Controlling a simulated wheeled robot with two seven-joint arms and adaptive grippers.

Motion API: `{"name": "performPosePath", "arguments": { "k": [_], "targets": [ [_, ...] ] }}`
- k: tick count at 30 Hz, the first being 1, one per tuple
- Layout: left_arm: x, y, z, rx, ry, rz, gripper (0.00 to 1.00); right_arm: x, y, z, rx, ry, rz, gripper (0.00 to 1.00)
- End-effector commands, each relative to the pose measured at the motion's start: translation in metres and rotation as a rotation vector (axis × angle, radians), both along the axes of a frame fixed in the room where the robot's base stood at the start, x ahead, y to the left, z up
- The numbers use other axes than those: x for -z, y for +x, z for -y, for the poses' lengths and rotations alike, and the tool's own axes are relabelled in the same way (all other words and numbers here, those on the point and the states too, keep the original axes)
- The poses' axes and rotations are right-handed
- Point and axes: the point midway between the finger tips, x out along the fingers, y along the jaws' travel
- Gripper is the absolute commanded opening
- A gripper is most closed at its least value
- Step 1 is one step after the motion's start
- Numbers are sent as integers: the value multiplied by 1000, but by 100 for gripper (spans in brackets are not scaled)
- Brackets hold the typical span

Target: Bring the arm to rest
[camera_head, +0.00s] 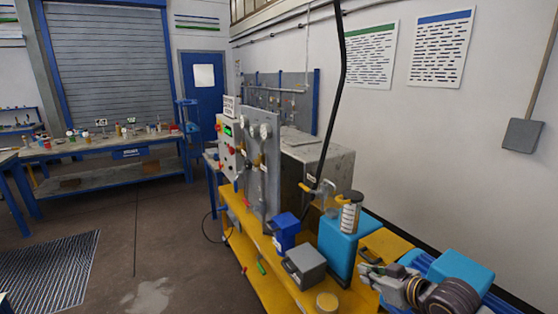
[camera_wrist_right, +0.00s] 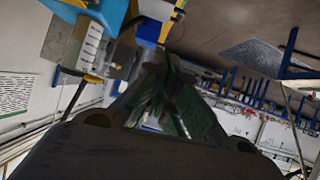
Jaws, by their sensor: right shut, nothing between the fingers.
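My right gripper (camera_head: 374,275) is at the lower right of the head view, with my right arm coming in from the right edge. It is shut and empty, beside the blue box and the yellow bench at the right. In the right wrist view, the dark fingers of my right gripper (camera_wrist_right: 163,95) come together in the middle of the picture with nothing held. My left gripper is not in the head view.
A yellow bench (camera_head: 262,288) carries a grey box (camera_head: 305,266), a small blue box (camera_head: 286,232) and a larger blue block (camera_head: 340,246). A tall grey panel (camera_head: 262,165) with gauges stands behind them. The floor (camera_head: 165,235) to the left is mostly clear.

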Motion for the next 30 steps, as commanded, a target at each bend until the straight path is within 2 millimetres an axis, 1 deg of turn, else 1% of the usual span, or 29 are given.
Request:
{"name": "performPosePath", "arguments": {
  "k": [1,6,15,21,27,30],
  "targets": [
    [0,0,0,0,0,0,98,12,-7,-4,7,-3,-25,0],
    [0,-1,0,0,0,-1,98,47,-30,-10,39,-36,-107,0],
    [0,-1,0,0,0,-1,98,100,-77,-18,109,-90,-259,0],
    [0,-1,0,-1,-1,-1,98,128,-112,-21,162,-123,-367,0],
    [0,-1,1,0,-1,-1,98,151,-149,-22,225,-152,-482,0],
    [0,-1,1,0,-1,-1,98,159,-167,-22,254,-165,-536,0]
  ]
}}
